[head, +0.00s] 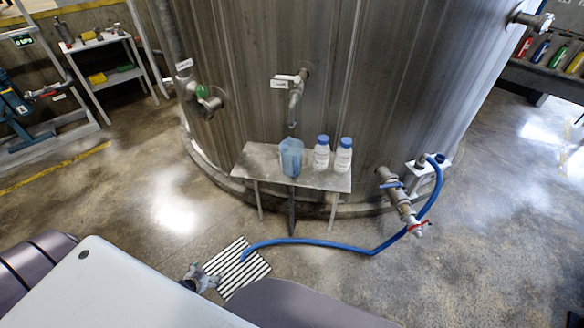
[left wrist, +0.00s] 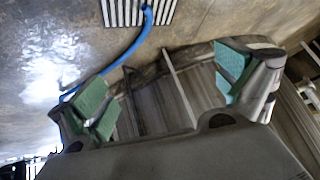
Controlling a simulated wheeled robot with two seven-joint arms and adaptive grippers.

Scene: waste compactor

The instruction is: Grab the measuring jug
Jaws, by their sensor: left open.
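The measuring jug (head: 291,157) is a translucent blue vessel standing upright on a small metal shelf (head: 258,162) against the large tank, below a tap. I cannot make the jug out in the left wrist view. My left gripper (head: 200,278) is low over the floor beside the striped drain grate, well in front of and to the left of the jug. In the left wrist view my left gripper (left wrist: 163,88) has its green-padded fingers spread apart with nothing between them. My right gripper is not in view.
Two white bottles with blue caps (head: 321,153) (head: 344,155) stand just right of the jug. A tap (head: 295,95) hangs above it. The floor left of the shelf is clear.

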